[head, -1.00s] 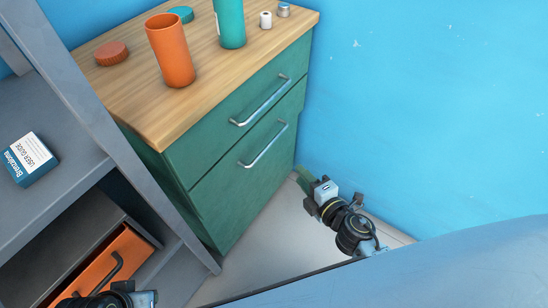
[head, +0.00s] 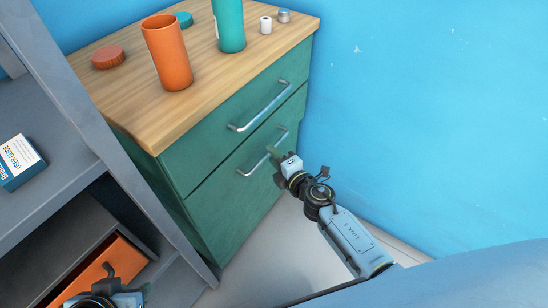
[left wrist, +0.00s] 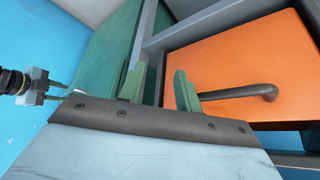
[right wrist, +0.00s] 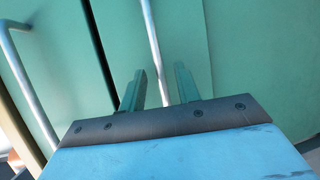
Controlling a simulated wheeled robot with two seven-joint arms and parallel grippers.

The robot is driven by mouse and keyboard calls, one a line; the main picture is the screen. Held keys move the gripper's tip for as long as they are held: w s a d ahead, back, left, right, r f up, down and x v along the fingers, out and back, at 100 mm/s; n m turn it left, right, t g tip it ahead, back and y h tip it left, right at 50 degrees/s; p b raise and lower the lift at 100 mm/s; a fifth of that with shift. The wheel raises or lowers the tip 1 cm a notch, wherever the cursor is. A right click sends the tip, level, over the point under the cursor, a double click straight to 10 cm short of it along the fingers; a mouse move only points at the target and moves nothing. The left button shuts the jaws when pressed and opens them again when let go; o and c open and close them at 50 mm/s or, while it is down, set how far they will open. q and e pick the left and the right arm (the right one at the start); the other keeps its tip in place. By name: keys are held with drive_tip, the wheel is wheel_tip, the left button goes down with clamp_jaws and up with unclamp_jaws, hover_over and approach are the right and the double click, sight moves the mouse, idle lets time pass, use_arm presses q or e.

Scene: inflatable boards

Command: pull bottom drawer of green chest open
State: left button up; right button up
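The green chest (head: 225,200) has a wooden top and two drawers, both shut. The top drawer has a metal bar handle (head: 260,108). The bottom drawer has its own bar handle (head: 252,167), partly hidden in the head view by my right gripper (head: 277,151). In the right wrist view, my right gripper (right wrist: 160,88) is open, and the bottom handle (right wrist: 154,45) runs between its two green fingers. I cannot tell whether the fingers touch it. My left gripper (left wrist: 165,88) is open and empty, in front of the grey shelf's orange drawer; its fingers are out of the head view.
A grey shelf (head: 110,150) stands at the left, with an orange drawer (head: 95,280) low down and a box (head: 20,165) above. A blue wall is close at the right.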

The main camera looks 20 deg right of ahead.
drive_tip(key=shift+w, duration=0.3)
clamp_jaws()
drive_tip(key=shift+s, duration=0.1)
